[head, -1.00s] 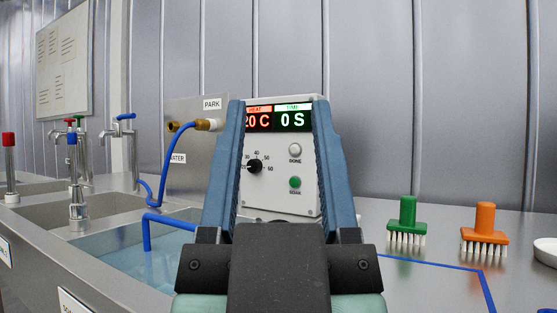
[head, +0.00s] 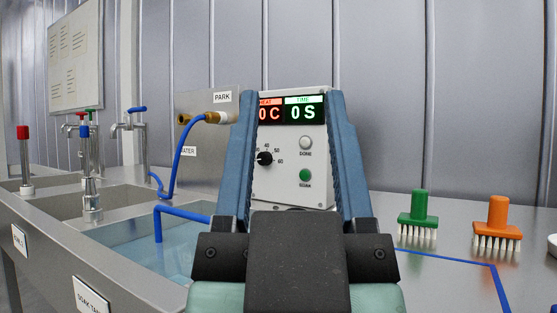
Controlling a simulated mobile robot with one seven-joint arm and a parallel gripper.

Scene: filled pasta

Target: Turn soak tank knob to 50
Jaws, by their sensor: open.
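The soak tank control box (head: 292,182) is a pale panel standing at the back of the counter. Its black knob (head: 264,158) sits at the panel's left, beside printed numbers 40, 50 and 60. The knob's pointer direction is too small to read surely. The red HEAT display is partly hidden by my left finger and shows "0 C"; the green TIME display (head: 303,111) shows "0 S". My gripper (head: 293,100) is open and empty, its blue fingers framing the panel in this view. It does not touch the knob as far as I can see.
A white DONE button (head: 306,143) and green SOAK button (head: 305,175) are right of the knob. The water-filled soak tank (head: 130,222) is at left, with a blue hose (head: 180,148) and taps. Green (head: 418,211) and orange (head: 496,218) brushes stand on the counter at right.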

